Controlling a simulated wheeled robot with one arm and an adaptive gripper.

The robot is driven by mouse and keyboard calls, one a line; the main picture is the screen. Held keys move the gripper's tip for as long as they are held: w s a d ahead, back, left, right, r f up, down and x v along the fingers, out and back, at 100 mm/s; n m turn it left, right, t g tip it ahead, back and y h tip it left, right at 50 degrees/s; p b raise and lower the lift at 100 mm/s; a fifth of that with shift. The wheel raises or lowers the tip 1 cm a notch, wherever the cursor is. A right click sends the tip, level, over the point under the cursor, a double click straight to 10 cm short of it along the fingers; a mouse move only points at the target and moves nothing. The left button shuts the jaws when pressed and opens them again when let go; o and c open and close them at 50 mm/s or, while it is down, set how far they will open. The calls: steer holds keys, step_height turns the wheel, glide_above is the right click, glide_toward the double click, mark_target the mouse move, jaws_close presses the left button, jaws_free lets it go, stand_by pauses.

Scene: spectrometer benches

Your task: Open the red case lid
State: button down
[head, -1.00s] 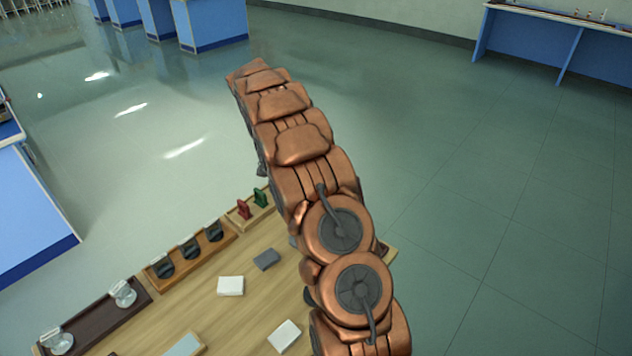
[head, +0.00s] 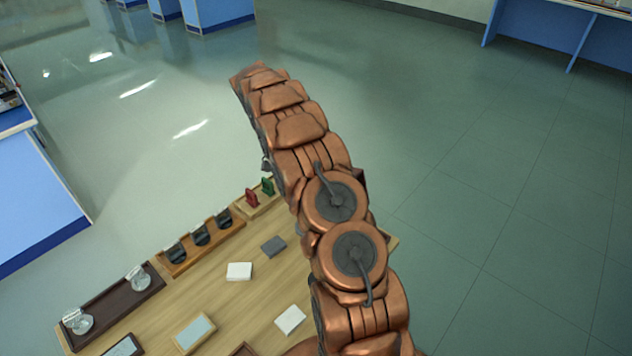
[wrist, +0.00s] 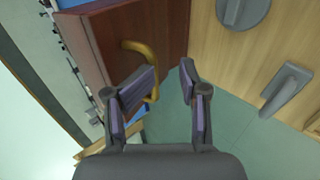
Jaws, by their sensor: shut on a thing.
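In the wrist view a dark red-brown panel (wrist: 102,28), which looks like the red case lid, stands tilted at the upper left. A curved brass handle (wrist: 131,45) is fixed to it. My gripper (wrist: 171,72) is at this handle, its fingers a little apart and shut on it. The left finger hides part of the handle, so the exact contact is unclear. In the head view my arm hides the gripper and nearly all of the case.
The wooden bench (head: 207,290) carries a dark tray with glass pieces (head: 110,308), a holder with several dark pieces (head: 215,246), red and green pieces, and small white blocks (head: 239,271). A grey knob (wrist: 243,10) and grey lever (wrist: 286,88) show on the right. Open floor (head: 500,200) lies right.

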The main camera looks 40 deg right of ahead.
steer(key=shift+w+f, duration=0.1)
steer(key=shift+f, duration=0.45)
steer(key=c, duration=1.2)
jaws_free()
steer(key=shift+c, duration=0.2)
steer(key=shift+r, duration=0.1)
steer(key=shift+r, duration=0.2)
steer(key=shift+b, duration=0.75)
steer(key=shift+s+d+r+t+b, duration=0.15)
steer(key=shift+s+t+b, duration=0.3)
steer(key=shift+b, duration=0.8)
